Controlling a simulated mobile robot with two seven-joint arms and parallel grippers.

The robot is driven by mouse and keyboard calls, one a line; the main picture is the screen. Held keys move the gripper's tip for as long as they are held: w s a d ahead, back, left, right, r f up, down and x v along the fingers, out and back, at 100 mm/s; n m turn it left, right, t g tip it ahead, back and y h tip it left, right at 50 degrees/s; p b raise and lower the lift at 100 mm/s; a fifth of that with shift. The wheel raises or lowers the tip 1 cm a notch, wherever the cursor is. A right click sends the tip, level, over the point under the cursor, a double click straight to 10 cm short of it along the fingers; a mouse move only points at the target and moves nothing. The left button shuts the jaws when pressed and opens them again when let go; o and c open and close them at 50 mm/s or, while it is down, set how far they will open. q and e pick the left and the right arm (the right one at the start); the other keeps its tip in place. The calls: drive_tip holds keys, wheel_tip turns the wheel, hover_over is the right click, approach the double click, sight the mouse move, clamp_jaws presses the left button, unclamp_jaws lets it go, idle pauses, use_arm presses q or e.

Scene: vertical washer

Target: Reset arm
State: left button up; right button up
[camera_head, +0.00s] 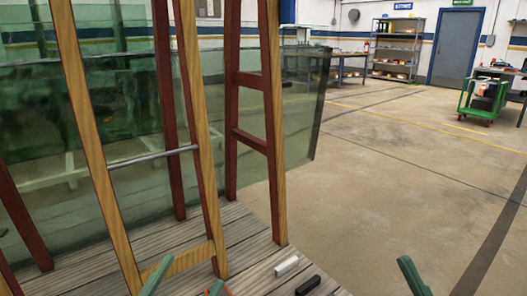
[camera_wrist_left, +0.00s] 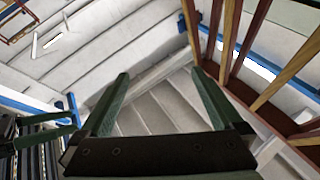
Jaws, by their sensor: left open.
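My left gripper (camera_wrist_left: 162,92) is open in the left wrist view, with its two green fingers spread and nothing between them. In the head view its green fingertips (camera_head: 184,282) show at the bottom edge, in front of the wooden frame. A single green finger (camera_head: 412,275), apparently of my right gripper, shows at the bottom right of the head view. The rest of that gripper is out of frame there, so its opening is unclear. Green and dark parts at the left edge of the wrist view may also be mine.
A wood and dark-red frame (camera_head: 88,150) stands close on the left, with glass sheets (camera_head: 300,110) behind it. A white block (camera_head: 287,266) and a black block (camera_head: 308,285) lie on the slatted platform (camera_head: 250,245). A green cart (camera_head: 480,98) stands far right. The middle floor is clear.

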use_arm(q)
drive_tip(key=s+r+m+t+h, duration=0.1)
drive_tip(key=s+r+m+h, duration=0.4)
drive_tip(key=s+r, duration=0.4)
drive_tip(key=w+a+f+n+g+y+p, duration=0.35)
drive_tip(key=w+f+n+y+p, duration=0.55)
drive_tip(key=p, duration=0.7)
use_arm(e)
drive_tip(key=w+d+f+m+g+h, duration=0.35)
drive_tip(key=w+f+m+h, duration=0.35)
drive_tip(key=h, duration=0.3)
use_arm(q)
drive_tip(key=s+a+f+n+g+y+p, duration=0.1)
drive_tip(key=s+f+g+y+p, duration=0.3)
drive_tip(key=s+f+g+p, duration=0.5)
drive_tip(key=shift+s+a+n+p, duration=0.35)
drive_tip(key=shift+s+p, duration=0.7)
drive_tip(key=shift+p, duration=1.35)
use_arm(e)
drive_tip(key=s+f+m+g+h, duration=0.3)
drive_tip(key=s+f+g, duration=0.6)
drive_tip(key=f, duration=0.1)
drive_tip(key=shift+d+f, duration=0.25)
drive_tip(key=shift+d, duration=0.2)
use_arm(q)
drive_tip(key=shift+d, duration=0.1)
use_arm(e)
drive_tip(key=shift+s, duration=0.1)
